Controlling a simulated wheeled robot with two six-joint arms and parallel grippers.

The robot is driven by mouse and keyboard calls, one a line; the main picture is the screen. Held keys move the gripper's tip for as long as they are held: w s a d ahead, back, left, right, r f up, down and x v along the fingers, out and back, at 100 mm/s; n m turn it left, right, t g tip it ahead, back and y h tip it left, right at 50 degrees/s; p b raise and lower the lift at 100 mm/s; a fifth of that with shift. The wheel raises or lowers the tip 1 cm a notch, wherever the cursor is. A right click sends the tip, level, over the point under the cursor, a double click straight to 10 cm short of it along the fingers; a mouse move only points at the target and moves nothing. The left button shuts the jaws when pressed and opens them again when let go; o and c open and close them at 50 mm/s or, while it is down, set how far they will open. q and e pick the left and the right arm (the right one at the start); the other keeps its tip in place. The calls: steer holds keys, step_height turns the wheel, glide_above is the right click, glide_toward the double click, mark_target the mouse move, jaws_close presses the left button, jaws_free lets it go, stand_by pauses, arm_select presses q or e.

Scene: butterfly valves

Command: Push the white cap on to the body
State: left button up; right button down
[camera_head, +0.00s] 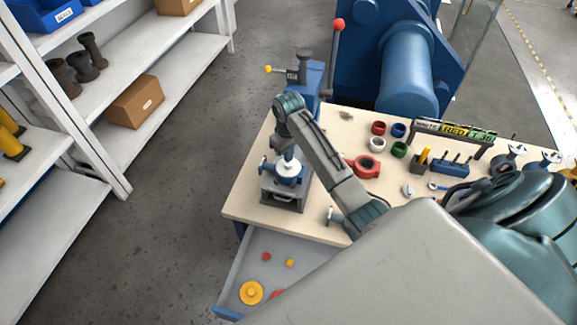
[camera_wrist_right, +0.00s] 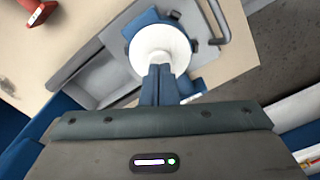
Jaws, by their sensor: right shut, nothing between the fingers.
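The white cap (camera_head: 291,171) is a round disc sitting on the blue body (camera_head: 268,168), of which parts show at its sides. The body stands on a grey fixture (camera_head: 284,198) at the left end of the bench. In the right wrist view the white cap (camera_wrist_right: 160,38) covers the middle of the blue body (camera_wrist_right: 190,84). My right gripper (camera_head: 288,158) points down over the cap, shut and empty. In the right wrist view its blue fingertips (camera_wrist_right: 160,68) overlap the cap's near part; I cannot tell whether they touch it. My left gripper is not in view.
A blue press (camera_head: 308,80) stands behind the fixture. A red ring-shaped part (camera_head: 363,167), coloured rings (camera_head: 378,144) and a tool holder (camera_head: 450,168) lie to the right on the bench (camera_head: 245,190). An open drawer (camera_head: 232,285) juts out below. Shelves (camera_head: 125,105) stand left.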

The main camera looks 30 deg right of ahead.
steer(key=shift+s+f, duration=0.1)
steer(key=shift+f, duration=0.8)
stand_by(0.7)
steer(key=shift+r+p, duration=0.35)
steer(key=shift+r, duration=3.75)
steer(key=shift+f, duration=0.1)
